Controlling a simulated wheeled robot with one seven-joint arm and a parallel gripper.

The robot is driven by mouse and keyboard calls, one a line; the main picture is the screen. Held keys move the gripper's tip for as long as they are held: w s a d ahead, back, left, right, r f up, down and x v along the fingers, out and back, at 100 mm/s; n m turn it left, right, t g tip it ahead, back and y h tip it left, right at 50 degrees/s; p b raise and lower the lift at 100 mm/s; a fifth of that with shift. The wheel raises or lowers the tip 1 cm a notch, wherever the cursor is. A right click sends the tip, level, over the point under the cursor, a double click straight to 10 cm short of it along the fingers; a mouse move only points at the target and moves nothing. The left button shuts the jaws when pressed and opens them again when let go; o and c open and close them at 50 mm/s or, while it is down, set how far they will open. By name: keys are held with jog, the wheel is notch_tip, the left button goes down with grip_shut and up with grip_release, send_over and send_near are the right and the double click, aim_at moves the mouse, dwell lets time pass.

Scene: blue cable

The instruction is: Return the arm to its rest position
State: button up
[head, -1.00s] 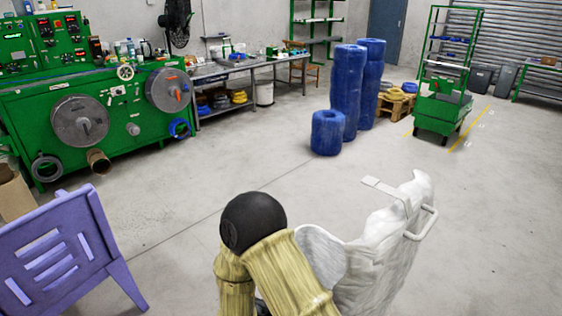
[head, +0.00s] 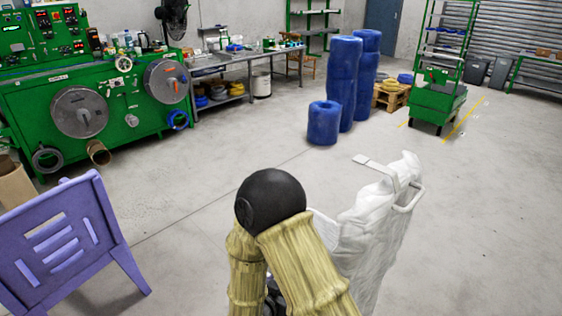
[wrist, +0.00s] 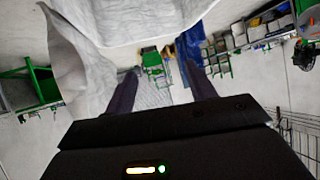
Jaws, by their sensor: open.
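My arm rises at the bottom centre of the head view, with tan links and a black round joint. My gripper (wrist: 161,88) shows in the wrist view, with two dark fingers spread apart and nothing between them. It is not visible in the head view, where the arm and a white bag block the lower middle. The white bag (head: 370,225), with loop handles, stands just right of the arm. White fabric (wrist: 80,60) also shows beside the left finger and across the top of the wrist view; I cannot tell whether it touches the finger.
A purple chair (head: 62,235) stands at left. A green machine (head: 100,120) and a workbench (head: 225,72) line the back left. Blue rolls (head: 340,85) and a green cart (head: 437,100) stand farther back. The floor (head: 480,220) at right is clear.

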jog(key=d+r+n+g+y, duration=0.3)
jog(key=d+r+g+y, duration=0.15)
jog(key=r, duration=0.25)
jog(key=s+d+r+n+g, duration=0.35)
jog(key=s+d+r, duration=0.25)
jog(key=s+d, duration=0.5)
notch_tip(320, 180, up, 12)
jog(key=p, duration=1.2)
jog(key=shift+a+m, duration=0.15)
jog(key=shift+m, duration=0.2)
jog(key=shift+f, duration=0.25)
